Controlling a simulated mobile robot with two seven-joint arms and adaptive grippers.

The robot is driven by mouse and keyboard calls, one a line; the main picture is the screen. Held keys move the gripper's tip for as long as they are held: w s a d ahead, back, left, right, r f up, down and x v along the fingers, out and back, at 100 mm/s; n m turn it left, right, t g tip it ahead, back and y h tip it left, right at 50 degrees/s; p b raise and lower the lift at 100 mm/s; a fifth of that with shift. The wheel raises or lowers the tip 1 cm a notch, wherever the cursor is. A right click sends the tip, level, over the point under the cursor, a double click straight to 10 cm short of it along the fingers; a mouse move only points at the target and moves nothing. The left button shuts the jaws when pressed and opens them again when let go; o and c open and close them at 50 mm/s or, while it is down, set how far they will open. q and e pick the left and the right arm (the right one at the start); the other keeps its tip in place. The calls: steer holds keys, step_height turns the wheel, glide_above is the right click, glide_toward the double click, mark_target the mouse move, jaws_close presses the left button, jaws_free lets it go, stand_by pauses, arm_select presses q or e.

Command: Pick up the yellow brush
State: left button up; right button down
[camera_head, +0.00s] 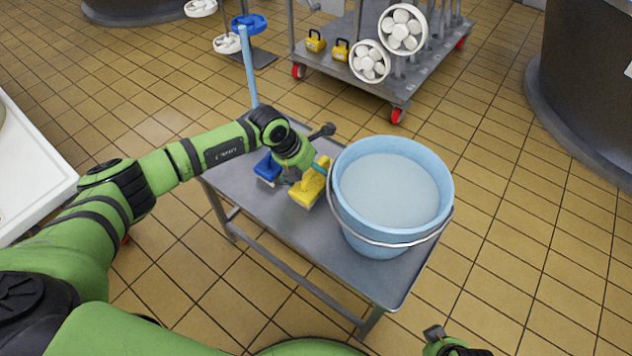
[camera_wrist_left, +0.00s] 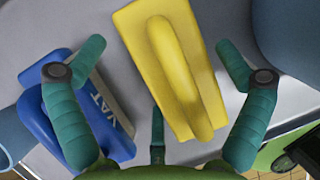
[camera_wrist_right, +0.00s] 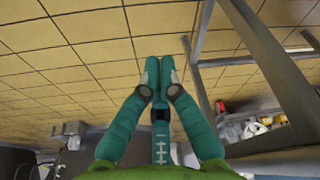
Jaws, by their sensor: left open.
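The yellow brush (camera_head: 308,188) lies on the grey metal table (camera_head: 262,207), left of the light blue bucket. In the left wrist view the yellow brush (camera_wrist_left: 176,70) is below the hand, its raised handle facing the camera. My left gripper (camera_head: 306,172) is open above it, with one finger on each side of the brush in that view. I cannot tell whether they touch it. My right gripper (camera_wrist_right: 160,68) is shut and empty, with its fingertips together; only part of that arm shows at the bottom of the head view.
A blue brush (camera_head: 267,169) lies close to the left of the yellow one. The bucket (camera_head: 385,190), full of pale liquid, stands close on the right. A cart (camera_head: 400,85) with white fans stands behind. The table's front left part is clear.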

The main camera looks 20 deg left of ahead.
arm_select(q)
steer(key=c, duration=1.1)
